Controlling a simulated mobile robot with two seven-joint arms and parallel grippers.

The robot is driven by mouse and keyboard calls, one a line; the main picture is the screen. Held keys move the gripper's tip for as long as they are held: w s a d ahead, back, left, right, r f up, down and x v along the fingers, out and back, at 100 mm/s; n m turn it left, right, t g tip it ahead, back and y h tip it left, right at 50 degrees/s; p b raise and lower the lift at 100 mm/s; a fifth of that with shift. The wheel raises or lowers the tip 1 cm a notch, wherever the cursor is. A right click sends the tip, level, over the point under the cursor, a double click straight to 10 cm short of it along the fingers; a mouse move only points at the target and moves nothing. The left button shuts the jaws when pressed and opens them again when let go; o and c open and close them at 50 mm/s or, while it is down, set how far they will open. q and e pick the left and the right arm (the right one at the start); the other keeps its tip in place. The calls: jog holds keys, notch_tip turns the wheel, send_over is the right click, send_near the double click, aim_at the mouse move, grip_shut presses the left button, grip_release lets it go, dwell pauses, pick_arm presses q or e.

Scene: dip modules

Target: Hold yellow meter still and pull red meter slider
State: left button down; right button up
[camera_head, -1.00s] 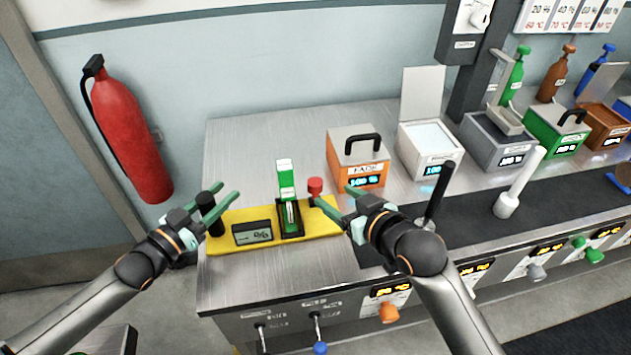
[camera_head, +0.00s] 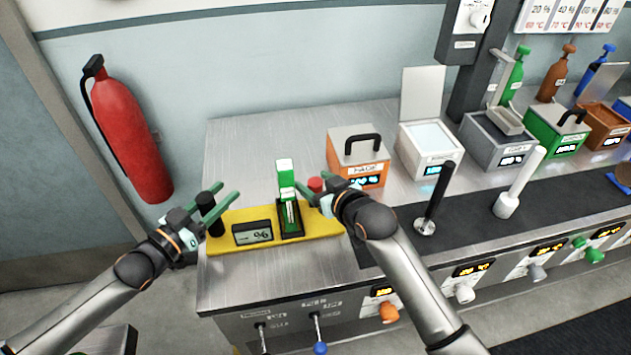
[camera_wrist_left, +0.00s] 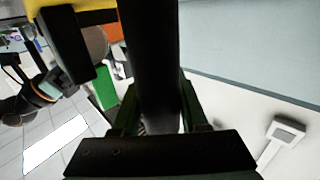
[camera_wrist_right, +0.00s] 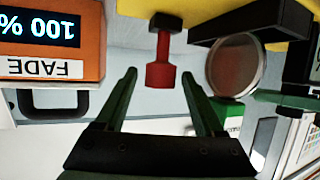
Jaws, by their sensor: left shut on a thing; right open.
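The yellow meter (camera_head: 270,245) lies on the steel bench, with a grey display, a black holder with a green-and-white module (camera_head: 286,180), and a black handle (camera_head: 207,207) at its left end. My left gripper (camera_head: 222,203) is shut on that black handle, which also fills the middle of the left wrist view (camera_wrist_left: 150,60). The red slider knob (camera_head: 315,185) stands at the meter's right side, partly hidden by my right gripper (camera_head: 316,196). In the right wrist view the red knob (camera_wrist_right: 160,68) sits between the tips of the open right fingers, with gaps on both sides.
An orange FADE box (camera_head: 357,158) stands just behind and right of the red knob. A white box (camera_head: 430,146) and black and white levers are farther right. A red fire extinguisher (camera_head: 130,135) hangs on the wall at left. Bare bench lies in front of the meter.

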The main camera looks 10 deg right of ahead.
jog(key=shift+c, duration=0.4)
grip_shut()
dwell(0.9)
